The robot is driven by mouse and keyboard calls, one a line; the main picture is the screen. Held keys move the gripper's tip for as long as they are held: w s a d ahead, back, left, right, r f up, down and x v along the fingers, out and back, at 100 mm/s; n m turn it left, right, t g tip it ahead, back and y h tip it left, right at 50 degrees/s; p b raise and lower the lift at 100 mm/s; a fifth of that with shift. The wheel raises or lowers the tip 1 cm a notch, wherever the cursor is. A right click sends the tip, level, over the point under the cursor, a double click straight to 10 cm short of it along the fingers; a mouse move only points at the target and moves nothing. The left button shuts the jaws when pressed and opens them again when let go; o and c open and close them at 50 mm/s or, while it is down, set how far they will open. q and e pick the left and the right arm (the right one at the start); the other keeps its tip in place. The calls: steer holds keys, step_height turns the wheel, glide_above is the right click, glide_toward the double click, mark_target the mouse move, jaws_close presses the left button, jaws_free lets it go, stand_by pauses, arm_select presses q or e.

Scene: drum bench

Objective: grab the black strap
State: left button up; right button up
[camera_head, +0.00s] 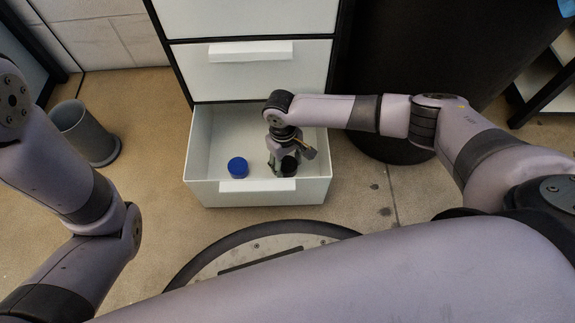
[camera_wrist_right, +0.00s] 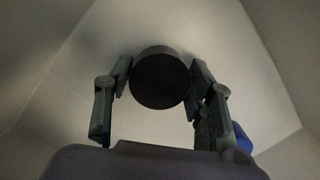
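A round black thing (camera_head: 289,165), which looks like a rolled strap, is in the open white drawer (camera_head: 261,194) near its front wall. I cannot make out a loose strap end. My right gripper (camera_head: 281,163) reaches down into the drawer at it. In the right wrist view the black thing (camera_wrist_right: 160,79) sits between the two fingertips of my right gripper (camera_wrist_right: 160,82), with a finger close on each side. Whether the fingers press on it does not show. My left gripper is out of view.
A blue round thing (camera_head: 238,167) is in the drawer, left of the gripper. The drawer walls surround both. The white cabinet (camera_head: 250,82) rises behind. A grey cup-shaped bin (camera_head: 86,132) stands on the floor at left. A large black cylinder (camera_head: 410,65) is at right.

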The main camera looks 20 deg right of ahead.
steer(key=c, duration=0.6)
steer(key=shift+c, duration=0.2)
steer(key=shift+r, duration=0.1)
